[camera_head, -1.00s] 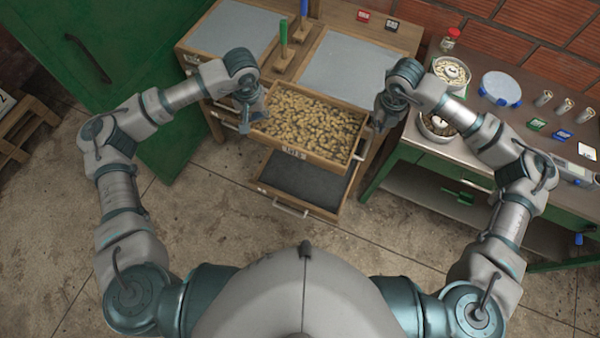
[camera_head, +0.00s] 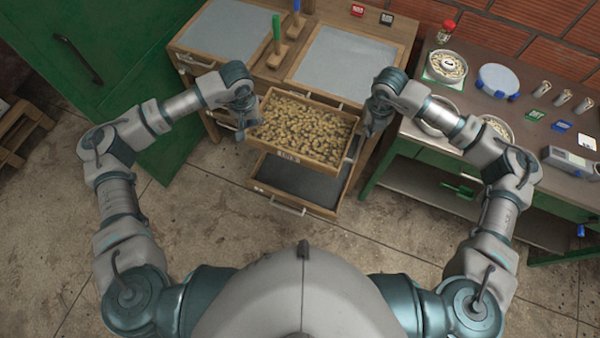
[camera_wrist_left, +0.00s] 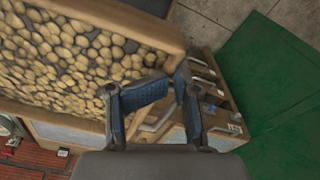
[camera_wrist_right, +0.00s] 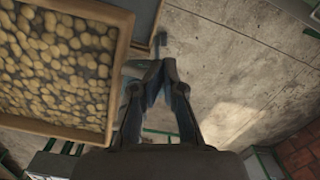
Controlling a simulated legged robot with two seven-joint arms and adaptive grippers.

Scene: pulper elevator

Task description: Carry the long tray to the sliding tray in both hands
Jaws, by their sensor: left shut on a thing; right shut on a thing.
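The long tray (camera_head: 318,166) is a wooden box filled with pale tan beans, held level between my two hands in the head view. Its rim also shows in the left wrist view (camera_wrist_left: 120,20) and the right wrist view (camera_wrist_right: 122,40). My left gripper (camera_head: 246,130) is shut on its left end, my right gripper (camera_head: 368,130) on its right end. The exact finger contact is unclear in the wrist views. Below the tray, a pulled-out drawer with a dark, bare bottom (camera_head: 300,184) looks like the sliding tray. The long tray hides its rear part.
The wooden bench (camera_head: 268,70) stands just behind, with a green and a blue peg handle on top. At right, a green table (camera_head: 412,150) carries bowls, a scale and small cups. A green door (camera_head: 90,60) is at left. The floor in front is clear.

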